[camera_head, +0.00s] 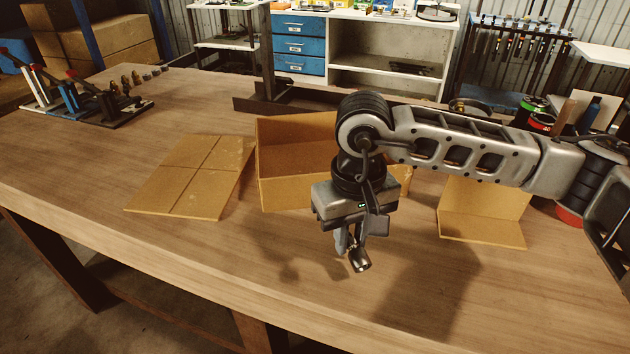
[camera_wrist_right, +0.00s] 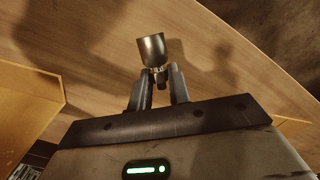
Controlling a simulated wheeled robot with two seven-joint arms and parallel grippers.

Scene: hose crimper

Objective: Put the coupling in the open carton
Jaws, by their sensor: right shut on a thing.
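The coupling (camera_head: 359,260) is a small dark metal piece with a wider cup-like end. My right gripper (camera_head: 350,247) is shut on it and holds it above the wooden table, in front of the open carton (camera_head: 284,182). In the right wrist view the coupling (camera_wrist_right: 151,52) sticks out beyond the fingertips of the right gripper (camera_wrist_right: 158,76), which hold its narrow end. The carton is a cardboard box with flaps spread to both sides. My right arm hides part of its right side and inside. My left gripper is not in view.
The carton's left flap (camera_head: 192,176) and right flap (camera_head: 482,225) lie low over the table (camera_head: 240,275). A rack of lever tools (camera_head: 85,105) stands at the far left. Cans (camera_head: 535,112) stand at the back right. The front of the table is clear.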

